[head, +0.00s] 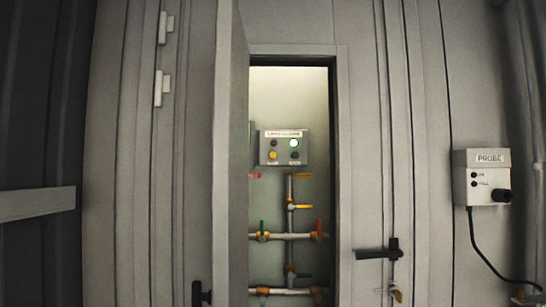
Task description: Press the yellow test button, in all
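The yellow test button (272,155) is the lower left round piece on a small grey panel (299,158) inside a narrow cabinet. The panel has a label strip along its top. A bright white lamp (294,143) is at its upper right, and dark round pieces are at its upper left and lower right. Nothing visible touches the button. My gripper is not in this view.
The grey cabinet door (231,150) stands open left of the opening. Below the panel are pipes (290,237) with coloured valve handles. A black handle (379,251) is right of the opening. A PROBE box (482,178) with a cable hangs at the right.

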